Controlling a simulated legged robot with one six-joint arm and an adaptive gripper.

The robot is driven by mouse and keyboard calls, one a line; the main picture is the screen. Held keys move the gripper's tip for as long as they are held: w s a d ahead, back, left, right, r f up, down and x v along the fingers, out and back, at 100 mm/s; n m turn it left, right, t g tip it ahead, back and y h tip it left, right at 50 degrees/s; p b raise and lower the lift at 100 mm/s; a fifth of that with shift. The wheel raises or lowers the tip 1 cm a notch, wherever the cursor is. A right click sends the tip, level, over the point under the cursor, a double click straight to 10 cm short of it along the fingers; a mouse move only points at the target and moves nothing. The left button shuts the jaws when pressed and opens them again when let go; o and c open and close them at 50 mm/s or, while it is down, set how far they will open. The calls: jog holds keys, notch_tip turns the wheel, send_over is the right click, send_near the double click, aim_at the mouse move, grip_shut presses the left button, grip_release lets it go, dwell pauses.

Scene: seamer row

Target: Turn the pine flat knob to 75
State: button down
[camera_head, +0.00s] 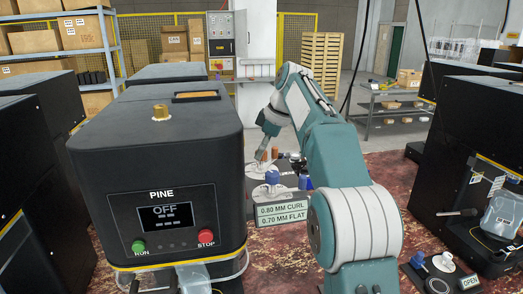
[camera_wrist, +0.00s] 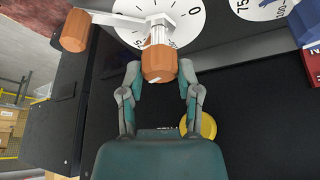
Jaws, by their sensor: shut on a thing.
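In the wrist view, my gripper (camera_wrist: 160,72) is shut on an orange grip (camera_wrist: 158,62) at one end of a white bar. A second orange grip (camera_wrist: 75,30) is at the bar's other end. The bar crosses a white dial (camera_wrist: 128,12) with a 0 visible; the pointer reading is unclear. A blue knob (camera_wrist: 306,22) is at the right edge by another dial (camera_wrist: 262,8) marked 75 and 100. In the head view, my gripper (camera_head: 264,160) is beside the black PINE machine (camera_head: 155,140). A blue knob (camera_head: 272,177) is below it. I cannot tell which knob is flat.
A sign (camera_head: 284,213) reads 0.80 MM CURL and 0.70 MM FLAT. The PINE screen (camera_head: 165,216) reads OFF, with green RUN (camera_head: 138,246) and red STOP (camera_head: 206,236) buttons below. A yellow disc (camera_wrist: 204,126) is near my gripper. More black machines (camera_head: 475,140) stand at the right.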

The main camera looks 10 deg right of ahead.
jog(key=shift+f+n, duration=0.2)
jog(key=shift+n, duration=0.1)
dwell(0.4)
jog(key=shift+c, duration=1.5)
grip_release()
jog(key=shift+w, duration=0.1)
jog(key=shift+r, duration=0.1)
jog(key=s+d+r, duration=0.2)
jog(key=d, duration=0.4)
jog(key=s+d+r, duration=0.2)
jog(key=s+d, duration=0.1)
jog(key=d, duration=0.4)
jog(key=shift+r, duration=0.25)
jog(key=shift+s, duration=0.15)
